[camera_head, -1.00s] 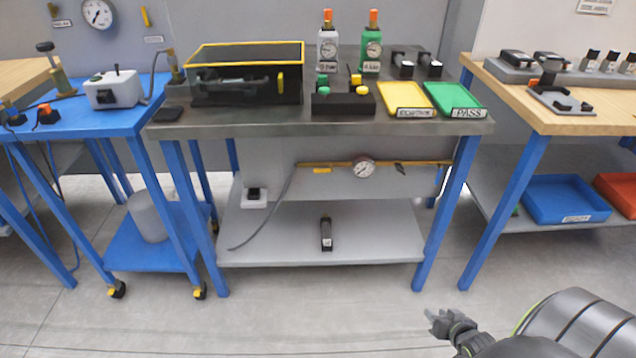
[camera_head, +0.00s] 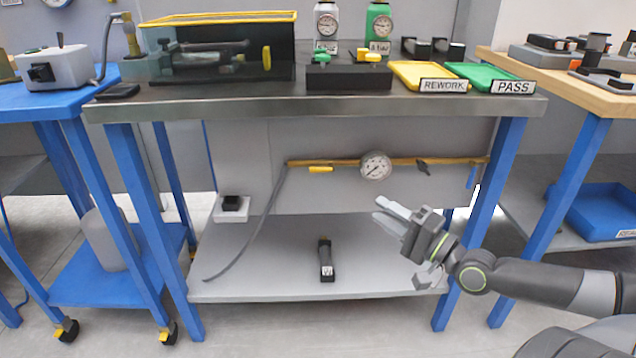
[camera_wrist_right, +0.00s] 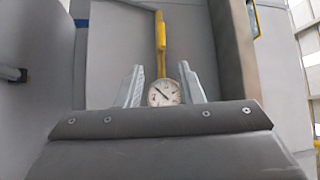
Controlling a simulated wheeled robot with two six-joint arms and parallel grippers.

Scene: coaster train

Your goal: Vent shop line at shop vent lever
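A yellow shop line (camera_head: 345,162) runs along the grey panel under the bench top. A round white gauge (camera_head: 376,167) sits on it. No label shows which is the vent lever. My right gripper (camera_head: 382,211) is open and empty, below the gauge and apart from the line. In the right wrist view, the gauge (camera_wrist_right: 163,94) appears between the two fingers (camera_wrist_right: 163,88), with the yellow line (camera_wrist_right: 161,45) beyond. My left gripper is out of view.
The steel bench top (camera_head: 240,105) overhangs the line. A grey lower shelf (camera_head: 270,275) holds a small black device (camera_head: 326,260). A grey hose (camera_head: 262,225) hangs from the line's left end. A blue bench leg (camera_head: 493,190) stands close to my right arm.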

